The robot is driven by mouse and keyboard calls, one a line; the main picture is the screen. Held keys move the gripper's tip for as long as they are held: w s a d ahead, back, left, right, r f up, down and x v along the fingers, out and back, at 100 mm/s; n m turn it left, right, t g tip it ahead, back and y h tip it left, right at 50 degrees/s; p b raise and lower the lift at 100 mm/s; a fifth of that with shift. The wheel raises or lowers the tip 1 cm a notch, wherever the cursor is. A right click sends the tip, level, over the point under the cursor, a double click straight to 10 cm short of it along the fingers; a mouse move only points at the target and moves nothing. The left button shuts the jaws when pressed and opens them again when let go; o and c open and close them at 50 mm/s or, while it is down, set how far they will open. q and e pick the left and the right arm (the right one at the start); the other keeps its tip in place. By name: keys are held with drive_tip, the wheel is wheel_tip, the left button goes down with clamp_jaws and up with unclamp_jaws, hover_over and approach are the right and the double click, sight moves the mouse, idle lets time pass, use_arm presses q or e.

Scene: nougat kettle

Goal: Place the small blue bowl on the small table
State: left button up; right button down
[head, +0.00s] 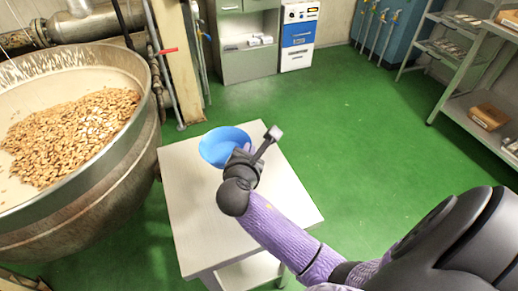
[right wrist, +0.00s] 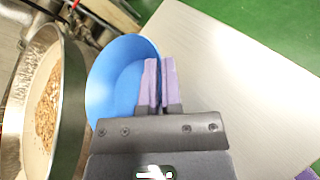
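The small blue bowl (head: 221,143) is at the far left part of the small white table (head: 190,205) in the head view, overlapping its far edge. I cannot tell whether its base touches the tabletop. My right gripper (head: 250,148) is at the bowl's right side. In the right wrist view, its purple fingers (right wrist: 160,84) are nearly together at the rim of the blue bowl (right wrist: 112,82), and appear shut on it. The bowl's inside looks empty. The table (right wrist: 235,85) shows to the right. My left gripper is not in view.
A large metal kettle (head: 128,140) full of nuts stands left, close to the table; it also shows in the right wrist view (right wrist: 68,110). Pipes and a post (head: 178,60) rise behind. The tabletop's near part is bare. A shelf (head: 470,110) stands far right.

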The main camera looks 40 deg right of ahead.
wheel_tip(320, 180, down, 10)
drive_tip(key=b, duration=0.5)
drive_tip(key=shift+a+f+b, duration=0.1)
drive_tip(key=shift+b, duration=0.25)
drive_tip(key=shift+r, duration=0.25)
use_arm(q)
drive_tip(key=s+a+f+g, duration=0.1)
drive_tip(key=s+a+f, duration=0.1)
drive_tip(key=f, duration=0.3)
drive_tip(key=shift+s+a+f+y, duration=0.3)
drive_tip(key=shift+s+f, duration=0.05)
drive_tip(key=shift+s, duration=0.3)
use_arm(e)
drive_tip(key=shift+f, duration=0.1)
